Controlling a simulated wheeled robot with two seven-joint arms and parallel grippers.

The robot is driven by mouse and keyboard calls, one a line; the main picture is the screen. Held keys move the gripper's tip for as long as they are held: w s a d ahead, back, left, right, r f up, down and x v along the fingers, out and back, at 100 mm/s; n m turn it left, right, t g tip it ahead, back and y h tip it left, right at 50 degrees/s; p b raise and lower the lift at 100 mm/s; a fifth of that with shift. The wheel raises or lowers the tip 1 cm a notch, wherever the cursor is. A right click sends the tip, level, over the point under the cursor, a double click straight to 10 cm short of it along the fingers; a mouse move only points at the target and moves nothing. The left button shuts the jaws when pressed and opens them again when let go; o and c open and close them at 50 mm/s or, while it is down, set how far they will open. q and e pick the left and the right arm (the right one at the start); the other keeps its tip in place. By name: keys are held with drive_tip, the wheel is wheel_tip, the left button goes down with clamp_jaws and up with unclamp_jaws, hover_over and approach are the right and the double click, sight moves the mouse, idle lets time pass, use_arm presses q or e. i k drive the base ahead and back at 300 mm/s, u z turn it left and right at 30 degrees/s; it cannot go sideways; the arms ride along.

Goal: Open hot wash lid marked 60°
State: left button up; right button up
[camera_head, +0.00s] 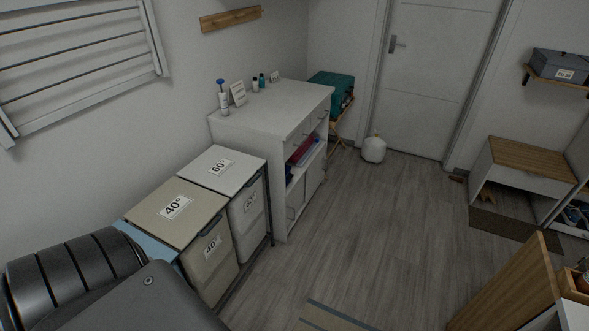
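The white lid marked 60° (233,160) lies flat and shut on its hamper, against the left wall. The hamper's front (249,215) also carries a 60° label. The beige lid marked 40° (165,217) is beside it, nearer to me, and is shut too. A dark grey part of my own body covers the lower left corner and hides part of a light blue lid (142,240). Neither of my grippers shows in the head view.
A white cabinet (275,107) with small bottles and cards on top stands right behind the 60° hamper. The grey wood floor (385,220) in the middle is clear. A wooden panel (512,285) stands at the lower right, and a bench (527,157) is at the right.

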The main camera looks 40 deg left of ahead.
sight(223, 171)
drive_tip(key=u, duration=0.05)
drive_tip(key=i, duration=0.85)
drive_tip(key=u, duration=0.6)
drive_tip(key=i, duration=0.5)
drive_tip(key=u, duration=0.35)
